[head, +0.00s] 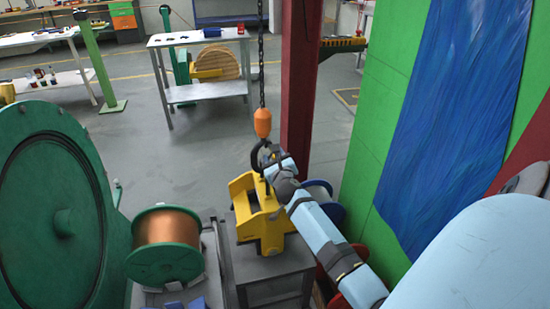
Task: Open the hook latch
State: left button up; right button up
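A dark hook (256,156) hangs below an orange hoist block (262,123) on a chain (261,60). The hook meets the top of a yellow lifting clamp (244,187), which stands on a small grey table (268,268). My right arm comes in from the lower right. My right gripper (270,158) is right beside the hook, at its right side. The gripper partly hides the hook and its latch, so I cannot tell whether the latch is open or whether the fingers touch it. My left gripper is out of view.
A copper wire spool (166,227) with green flanges stands left of the clamp, next to a large green wheel (50,200). A dark red post (299,85) rises behind the hook. A green wall (385,100) bounds the right. Open floor lies behind.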

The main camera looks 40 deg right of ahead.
grip_shut()
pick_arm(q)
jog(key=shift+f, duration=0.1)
pick_arm(e)
jog(key=n+p, duration=0.2)
jog(key=p, duration=0.1)
jog(key=r+n+p, duration=0.1)
jog(key=n, duration=0.1)
jog(key=shift+s+d+p, duration=0.25)
jog(key=shift+d+p, duration=0.15)
pick_arm(q)
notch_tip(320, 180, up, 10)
jog(key=p, duration=0.6)
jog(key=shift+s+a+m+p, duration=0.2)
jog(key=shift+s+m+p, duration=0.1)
jog(key=shift+p, duration=0.1)
pick_arm(e)
jog(key=n, duration=0.2)
jog(key=r+n, duration=0.1)
jog(key=n, duration=0.2)
jog(key=d+n, duration=0.1)
jog(key=n, duration=0.2)
jog(key=shift+s+r, duration=0.2)
jog(key=shift+s, duration=0.05)
